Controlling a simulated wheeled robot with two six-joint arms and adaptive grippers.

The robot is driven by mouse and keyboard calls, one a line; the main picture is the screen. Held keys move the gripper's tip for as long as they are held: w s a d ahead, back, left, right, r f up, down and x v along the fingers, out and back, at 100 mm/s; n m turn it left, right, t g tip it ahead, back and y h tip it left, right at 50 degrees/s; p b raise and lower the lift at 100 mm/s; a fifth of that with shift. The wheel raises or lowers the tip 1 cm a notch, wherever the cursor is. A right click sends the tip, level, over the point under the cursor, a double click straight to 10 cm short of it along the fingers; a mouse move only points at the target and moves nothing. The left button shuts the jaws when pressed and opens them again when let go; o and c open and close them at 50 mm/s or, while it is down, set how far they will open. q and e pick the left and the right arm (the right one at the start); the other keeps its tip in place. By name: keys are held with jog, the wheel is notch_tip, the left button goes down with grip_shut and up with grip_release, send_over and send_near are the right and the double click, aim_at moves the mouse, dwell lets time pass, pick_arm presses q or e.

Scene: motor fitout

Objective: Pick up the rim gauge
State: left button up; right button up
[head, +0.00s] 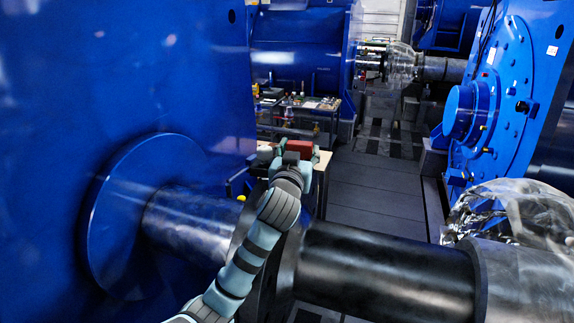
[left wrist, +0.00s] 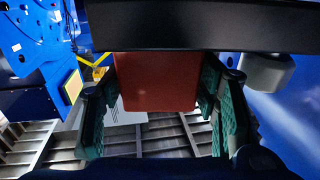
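A red block (head: 298,147), which appears to be the rim gauge, is at the end of my left arm in the head view. My left gripper (head: 297,153) has one finger on each side of it. In the left wrist view, the red block (left wrist: 156,82) fills the space between the green finger pads of my left gripper (left wrist: 158,92), which look closed against its sides. A wide dark bar (left wrist: 200,25) crosses the top of that view; I cannot tell whether it belongs to the block. My right gripper is out of view.
A workbench (head: 322,165) is behind the gripper, with a cart (head: 300,105) of small items beyond. A thick dark shaft (head: 385,265) runs below. Large blue housings (head: 80,100) and (head: 520,80) stand at both sides. The grey floor walkway (head: 378,185) is clear.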

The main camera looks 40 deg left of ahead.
pick_arm(q)
grip_shut()
jog(key=shift+r, duration=0.1)
